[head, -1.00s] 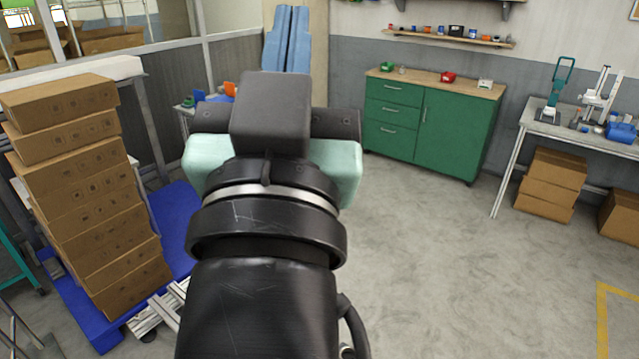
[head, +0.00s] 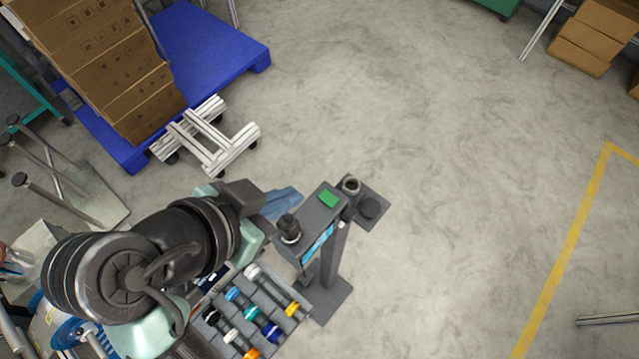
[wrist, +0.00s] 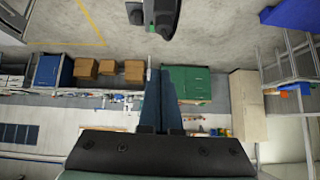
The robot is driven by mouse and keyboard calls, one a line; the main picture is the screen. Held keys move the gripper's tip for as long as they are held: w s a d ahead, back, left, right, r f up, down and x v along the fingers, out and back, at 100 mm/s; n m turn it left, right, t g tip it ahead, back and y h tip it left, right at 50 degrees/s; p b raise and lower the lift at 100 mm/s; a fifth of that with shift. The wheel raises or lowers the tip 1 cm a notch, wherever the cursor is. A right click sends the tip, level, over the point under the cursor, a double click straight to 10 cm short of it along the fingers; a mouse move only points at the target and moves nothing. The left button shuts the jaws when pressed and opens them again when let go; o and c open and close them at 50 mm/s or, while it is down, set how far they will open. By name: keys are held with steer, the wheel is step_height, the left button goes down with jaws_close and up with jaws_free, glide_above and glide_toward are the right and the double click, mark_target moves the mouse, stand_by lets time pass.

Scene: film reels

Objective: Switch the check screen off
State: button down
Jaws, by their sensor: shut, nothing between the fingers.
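A grey device on a post (head: 310,225), apparently the check screen, stands at the lower middle of the head view.
A grey rack (head: 270,297) with several colour-banded cylinders stands beside the device. A white wheeled frame (head: 207,138) and a blue pallet (head: 205,45) with stacked cartons (head: 100,55) are at upper left.

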steer(key=shift+w+d+f+b, duration=0.2)
steer(key=shift+w+f+b, duration=0.1)
steer(key=shift+f+b, duration=0.35)
steer(key=b, duration=0.4)
glide_above(328, 199)
steer(key=a, duration=0.1)
steer(key=f, duration=0.6)
steer(key=shift+s+a, duration=0.1)
steer(key=shift+s, duration=0.2)
step_height(328, 199, down, 2)
steer(key=shift+s+a+f, duration=0.1)
steer(key=shift+a+f, duration=0.05)
steer(key=shift+f, duration=0.7)
steer(key=shift+p, duration=0.3)
